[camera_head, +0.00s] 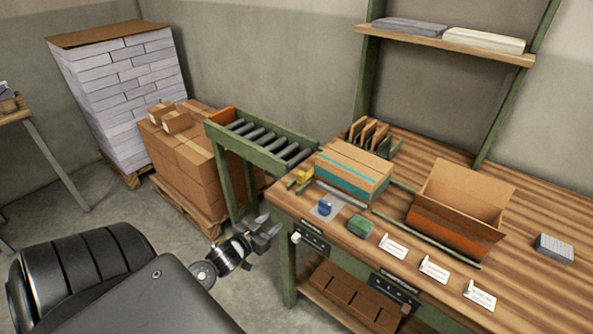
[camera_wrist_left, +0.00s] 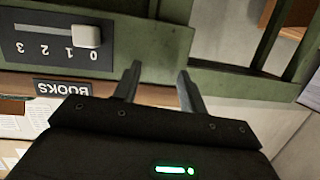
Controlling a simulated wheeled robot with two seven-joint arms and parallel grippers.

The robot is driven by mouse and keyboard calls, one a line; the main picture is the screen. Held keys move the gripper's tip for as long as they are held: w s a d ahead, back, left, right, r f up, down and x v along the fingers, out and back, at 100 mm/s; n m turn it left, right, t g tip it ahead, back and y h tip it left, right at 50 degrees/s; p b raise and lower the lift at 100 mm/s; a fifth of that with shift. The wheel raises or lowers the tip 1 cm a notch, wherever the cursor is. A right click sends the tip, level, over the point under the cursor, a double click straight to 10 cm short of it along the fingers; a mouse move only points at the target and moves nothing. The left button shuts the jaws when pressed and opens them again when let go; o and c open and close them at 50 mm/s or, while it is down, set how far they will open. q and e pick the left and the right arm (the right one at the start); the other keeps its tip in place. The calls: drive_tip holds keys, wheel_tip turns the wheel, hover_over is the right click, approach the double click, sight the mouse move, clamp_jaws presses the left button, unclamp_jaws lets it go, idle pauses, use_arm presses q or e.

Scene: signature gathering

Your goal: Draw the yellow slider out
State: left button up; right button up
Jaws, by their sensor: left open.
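A small yellow block (camera_head: 304,176), which looks like the yellow slider, sits at the table's left end beside the teal-banded carton. It does not show in the left wrist view. My left gripper (camera_head: 269,229) is open and empty, off the table's left front corner, lower than the yellow block and apart from it. In the left wrist view its two fingers (camera_wrist_left: 158,72) point at the green table frame. A pale knob (camera_wrist_left: 87,36) sits at the 0 end of a numbered slot above a BOOKS label; it also shows in the head view (camera_head: 296,238). My right gripper is not in view.
A teal-banded carton (camera_head: 352,171), a blue object (camera_head: 325,208), a green object (camera_head: 360,226) and an open carton (camera_head: 452,227) stand on the wooden table (camera_head: 400,150). A roller conveyor (camera_head: 262,143) meets the table's left end. Floor is clear near my left gripper.

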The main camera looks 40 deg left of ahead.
sight(299, 176)
use_arm(q)
wheel_tip(299, 176, up, 11)
drive_tip(key=w+d+t+h, duration=0.1)
drive_tip(key=w+t, duration=0.1)
drive_tip(key=t, duration=0.1)
drive_tip(key=w+p, duration=0.1)
drive_tip(key=w, duration=0.4)
drive_tip(key=w+p, duration=0.1)
drive_tip(key=w, duration=0.4)
drive_tip(key=shift+w+a, duration=0.2)
drive_tip(key=shift+w, duration=0.15)
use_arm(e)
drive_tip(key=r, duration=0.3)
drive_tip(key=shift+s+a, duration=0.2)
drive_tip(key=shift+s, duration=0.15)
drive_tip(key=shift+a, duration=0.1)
use_arm(q)
drive_tip(key=shift+c, duration=0.5)
clamp_jaws()
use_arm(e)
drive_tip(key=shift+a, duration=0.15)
